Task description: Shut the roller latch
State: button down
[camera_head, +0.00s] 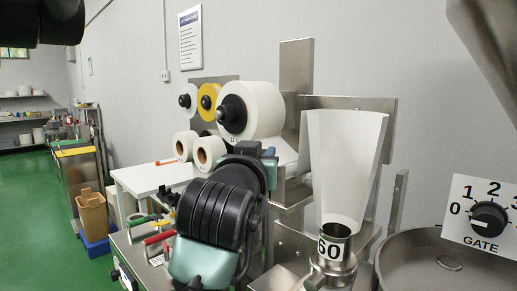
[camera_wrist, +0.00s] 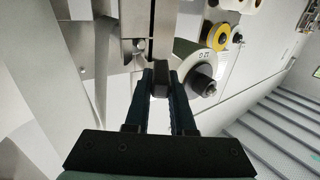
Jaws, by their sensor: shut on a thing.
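In the wrist view my gripper (camera_wrist: 160,88) has its two dark blue fingers on either side of a small dark block, which looks like the handle of the roller latch (camera_wrist: 160,74). The fingers are shut on it. A steel upright (camera_wrist: 140,25) with a small bolt stands just beyond. In the head view my own arm covers most of the latch area, and the gripper's grip is hidden. I cannot tell the latch's angle.
A large white roll (camera_head: 262,108) with a black hub is close behind my arm; it also shows right of the fingers in the wrist view (camera_wrist: 190,55). Green floor (camera_head: 40,215) is open at left.

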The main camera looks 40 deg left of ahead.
jog(key=n+g+y, duration=0.2)
jog(key=w+d+n+g+y, duration=0.1)
jog(key=n+g+y, duration=0.2)
jog(key=g+y, duration=0.1)
jog(key=shift+w+d+n+p, duration=0.15)
jog(key=shift+d+n+p, duration=0.05)
jog(key=shift+n+p, duration=0.2)
jog(key=n+g+y, duration=0.1)
jog(key=g, duration=0.1)
jog(key=n+g+y, duration=0.1)
jog(key=g, duration=0.1)
jog(key=shift+w+n, duration=0.2)
jog(key=shift+n, duration=0.1)
jog(key=shift+w+n+g+y+p, duration=0.15)
jog(key=shift+n+g+y+p, duration=0.25)
jog(key=shift+n+g, duration=1.1)
jog(key=shift+g, duration=0.9)
jog(key=c, duration=0.8)
grip_release()
jog(key=shift+o, duration=0.2)
notch_tip(320, 180, up, 10)
